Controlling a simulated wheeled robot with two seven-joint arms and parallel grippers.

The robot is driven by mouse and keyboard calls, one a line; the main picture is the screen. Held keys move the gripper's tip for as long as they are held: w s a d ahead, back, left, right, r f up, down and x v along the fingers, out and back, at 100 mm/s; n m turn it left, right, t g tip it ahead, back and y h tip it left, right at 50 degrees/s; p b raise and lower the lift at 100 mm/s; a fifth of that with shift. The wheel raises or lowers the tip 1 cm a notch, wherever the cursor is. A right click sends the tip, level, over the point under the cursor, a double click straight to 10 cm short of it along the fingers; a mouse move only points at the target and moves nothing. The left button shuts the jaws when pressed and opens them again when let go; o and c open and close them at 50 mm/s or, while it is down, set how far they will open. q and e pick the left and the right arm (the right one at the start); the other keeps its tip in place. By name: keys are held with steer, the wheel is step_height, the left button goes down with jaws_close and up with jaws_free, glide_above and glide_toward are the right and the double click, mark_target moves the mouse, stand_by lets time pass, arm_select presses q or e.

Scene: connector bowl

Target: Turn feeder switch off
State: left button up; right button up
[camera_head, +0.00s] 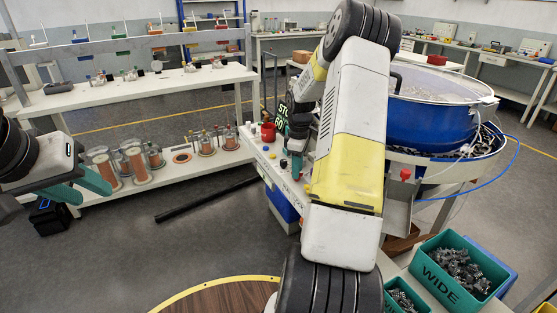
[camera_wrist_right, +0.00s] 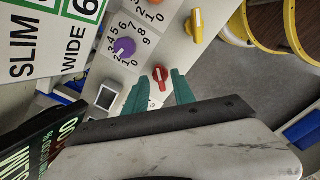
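A light control panel with rotary switches shows in the right wrist view. It carries a red switch (camera_wrist_right: 159,76), a yellow switch (camera_wrist_right: 195,25) and a purple dial (camera_wrist_right: 124,47) among printed numbers. I cannot read which switch is the feeder's. My right gripper (camera_wrist_right: 158,84) is open, its teal fingers on either side of the red switch with gaps visible; I cannot tell how deep they reach. In the head view my right gripper (camera_head: 297,160) is over the panel (camera_head: 268,170), partly hidden by my arm. My left gripper (camera_head: 84,184) is open and empty at the left.
A blue bowl feeder (camera_head: 430,130) stands right of my right arm. Green bins of metal parts, one marked WIDE (camera_head: 445,285), sit at lower right. A white SLIM/WIDE sign (camera_wrist_right: 40,45) and a dark display (camera_wrist_right: 45,140) flank the panel. A shelf bench (camera_head: 130,95) stands at left.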

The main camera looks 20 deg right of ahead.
steer(key=shift+r, duration=3.9)
steer(key=shift+a, duration=0.1)
steer(key=s+a+r+m+t, duration=0.35)
steer(key=s+a+r, duration=0.55)
steer(key=a+r, duration=0.45)
steer(key=s+a+r+m+t+y, duration=0.1)
steer(key=s+a+r+m, duration=0.1)
steer(key=s, duration=0.6)
steer(key=s+a+r+m+t+y, duration=0.1)
steer(key=s+a+r+m, duration=0.1)
steer(key=s+a+m, duration=0.2)
steer(key=s+a, duration=0.2)
steer(key=s, duration=0.2)
steer(key=shift+s+a+r+t, duration=0.2)
steer(key=shift+s+a+t, duration=0.15)
steer(key=shift+s+a, duration=0.05)
